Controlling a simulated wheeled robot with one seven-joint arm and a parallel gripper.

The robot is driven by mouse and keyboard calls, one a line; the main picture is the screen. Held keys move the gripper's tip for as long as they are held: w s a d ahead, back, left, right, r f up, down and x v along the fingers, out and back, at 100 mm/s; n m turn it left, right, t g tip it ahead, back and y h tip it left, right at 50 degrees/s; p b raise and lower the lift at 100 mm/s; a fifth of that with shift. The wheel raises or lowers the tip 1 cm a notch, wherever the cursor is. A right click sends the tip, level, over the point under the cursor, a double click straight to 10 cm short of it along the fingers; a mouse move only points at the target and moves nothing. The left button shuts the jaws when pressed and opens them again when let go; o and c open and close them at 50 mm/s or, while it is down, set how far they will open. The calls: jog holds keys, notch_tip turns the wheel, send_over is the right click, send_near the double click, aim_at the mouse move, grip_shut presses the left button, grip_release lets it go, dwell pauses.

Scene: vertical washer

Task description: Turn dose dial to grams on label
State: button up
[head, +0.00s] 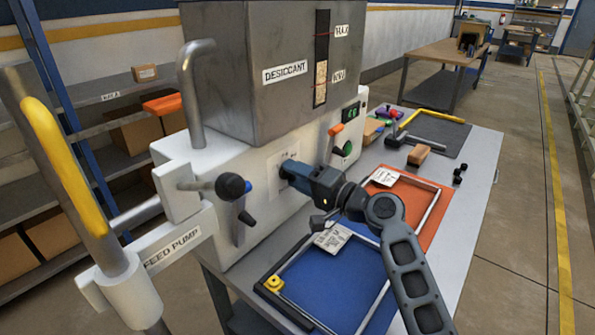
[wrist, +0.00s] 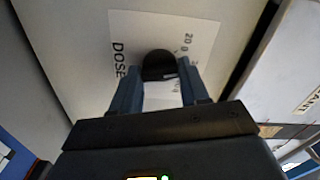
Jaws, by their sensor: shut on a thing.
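The dose dial (wrist: 159,64) is a dark round knob on a white plate (wrist: 195,30) marked "DOSE", with a "20" readable near its upper right. My gripper (wrist: 160,82) is shut on the dial, one blue finger on each side. In the head view my gripper (head: 286,172) reaches the plate on the white machine front and hides the dial. The dial's setting cannot be read. A printed white label (head: 332,238) lies on the blue tray's edge, and another (head: 384,178) on the orange tray; their text is too small to read.
The machine carries a grey desiccant hopper (head: 285,75) above. A black-knobbed lever (head: 232,186) is left of my gripper, and a green button with an orange-tipped lever (head: 338,132) to the right. The blue tray (head: 330,285) and orange tray (head: 425,195) lie below my arm.

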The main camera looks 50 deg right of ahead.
jog(key=shift+m+p, duration=0.65)
jog(key=shift+m, duration=0.85)
jog(key=o, duration=1.1)
jog(key=shift+c, duration=0.2)
jog(key=shift+s, duration=0.1)
jog(key=s+b, duration=0.1)
jog(key=s, duration=0.6)
jog(key=shift+s+d+b, duration=0.2)
jog(key=shift+s+b, duration=0.15)
